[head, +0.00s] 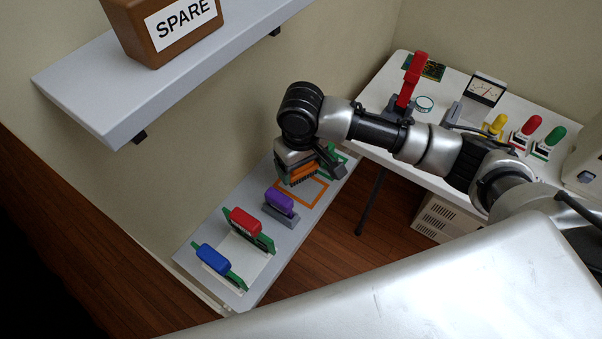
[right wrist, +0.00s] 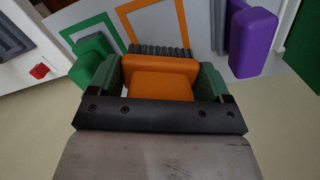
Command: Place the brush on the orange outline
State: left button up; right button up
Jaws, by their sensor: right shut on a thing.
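My right gripper (head: 299,165) is shut on the orange brush (head: 303,173). The right wrist view shows the orange brush (right wrist: 160,78) between its green finger pads, with grey bristles facing away from the gripper. The orange outline (head: 322,203) is a rectangular frame on the grey lower shelf (head: 277,268). The brush hangs above or near its upper left part and hides some of it; the gap is hard to tell. In the right wrist view the outline (right wrist: 183,30) lies just beyond the bristles. My left gripper is not in view.
A purple brush (head: 280,201) stands beside the outline. Red (head: 245,220) and blue (head: 212,257) handled things with green parts stand farther along the shelf. A green thing (right wrist: 88,62) is close to the left finger. An upper shelf (head: 103,97) holds a SPARE box (head: 150,40).

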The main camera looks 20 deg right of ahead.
aim_at(301, 174)
notch_tip(301, 174, down, 4)
jog(key=shift+d+r, duration=0.1)
jog(key=shift+r, duration=0.15)
jog(key=shift+f, duration=0.25)
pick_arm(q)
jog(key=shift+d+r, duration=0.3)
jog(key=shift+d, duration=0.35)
pick_arm(e)
jog(key=shift+f, duration=0.1)
jog(key=o, duration=1)
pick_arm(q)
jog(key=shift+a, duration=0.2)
pick_arm(e)
jog(key=shift+o, duration=0.2)
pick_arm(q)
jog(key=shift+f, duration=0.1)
pick_arm(e)
jog(key=shift+r, duration=0.3)
notch_tip(301, 174, up, 12)
jog(key=shift+f, duration=0.2)
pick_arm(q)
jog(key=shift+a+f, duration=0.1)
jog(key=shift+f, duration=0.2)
